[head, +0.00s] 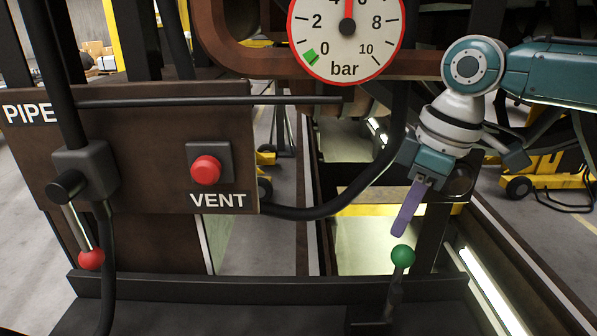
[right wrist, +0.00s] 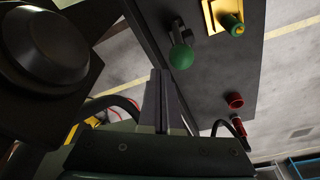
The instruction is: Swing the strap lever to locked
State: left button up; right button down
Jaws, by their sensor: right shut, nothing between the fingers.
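A lever with a green ball knob (head: 403,256) stands at the lower right of the head view, its dark stem rising from the black ledge. I take it to be the strap lever; no label shows on it. The green ball (right wrist: 181,55) also shows in the right wrist view, beyond the fingertips. My right gripper (head: 402,228) is shut and empty, its purple fingers pointing down just above the ball, apart from it in the picture. The shut fingers (right wrist: 160,75) also show in the wrist view. My left gripper is not in view.
A brown panel (head: 150,190) at left carries a red VENT button (head: 206,170) and a red-ball lever (head: 91,259). A black hose (head: 330,208) curves left of my gripper. A bar gauge (head: 347,45) hangs above. The wrist view shows a green knob (right wrist: 232,24) on a yellow plate.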

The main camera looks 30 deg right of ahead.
aim_at(404, 247)
jog(key=f, duration=0.1)
jog(key=s+f, duration=0.1)
jog(key=f, duration=0.1)
jog(key=shift+s+a+f, duration=0.2)
jog(key=shift+a, duration=0.2)
jog(key=shift+s+a+f+p, duration=0.1)
jog(key=shift+p, duration=0.2)
dwell(1.1)
dwell(0.3)
